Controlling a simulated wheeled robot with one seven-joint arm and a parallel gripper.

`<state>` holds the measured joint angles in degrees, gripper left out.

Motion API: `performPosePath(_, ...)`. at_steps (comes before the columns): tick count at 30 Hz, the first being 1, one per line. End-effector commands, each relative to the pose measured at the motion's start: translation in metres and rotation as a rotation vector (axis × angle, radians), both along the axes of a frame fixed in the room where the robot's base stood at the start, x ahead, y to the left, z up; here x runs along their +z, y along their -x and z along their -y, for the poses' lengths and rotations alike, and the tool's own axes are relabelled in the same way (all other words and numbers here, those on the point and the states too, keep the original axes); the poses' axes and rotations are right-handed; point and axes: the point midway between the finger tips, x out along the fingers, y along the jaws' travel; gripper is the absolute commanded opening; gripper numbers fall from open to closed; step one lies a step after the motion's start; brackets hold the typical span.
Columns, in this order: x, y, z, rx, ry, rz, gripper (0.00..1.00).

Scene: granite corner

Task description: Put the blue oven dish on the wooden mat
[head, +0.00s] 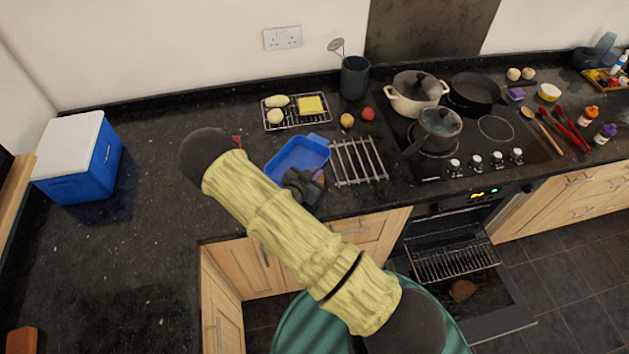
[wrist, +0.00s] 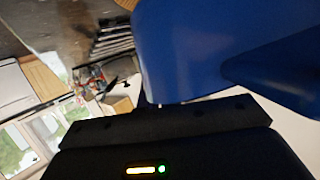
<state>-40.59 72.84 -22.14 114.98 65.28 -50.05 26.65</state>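The blue oven dish (head: 300,158) is on or just above the dark worktop in the head view, in front of the wire rack. My gripper (head: 304,184) is at its near edge. In the wrist view the dish (wrist: 190,50) fills the upper right, very close to my gripper, and seems to touch it. The dish hides my fingertips, so I cannot see whether they are closed on it. A slatted mat (head: 359,161) lies bare just right of the dish; it looks greyish, and I cannot tell that it is wood. Its slats also show in the wrist view (wrist: 112,42).
A wire rack (head: 296,118) with food stands behind the dish. A yellow fruit (head: 347,120) and a red one (head: 368,114) lie behind the mat. The hob (head: 492,150) with pots is right. A blue cool box (head: 80,158) stands left. The oven door (head: 480,305) is open below.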

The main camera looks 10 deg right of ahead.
Motion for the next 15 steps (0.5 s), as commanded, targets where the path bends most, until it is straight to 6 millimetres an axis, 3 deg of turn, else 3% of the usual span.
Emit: performPosePath(15, -0.038, -0.001, 0.000, -0.001, 0.001, 0.005, 0.00)
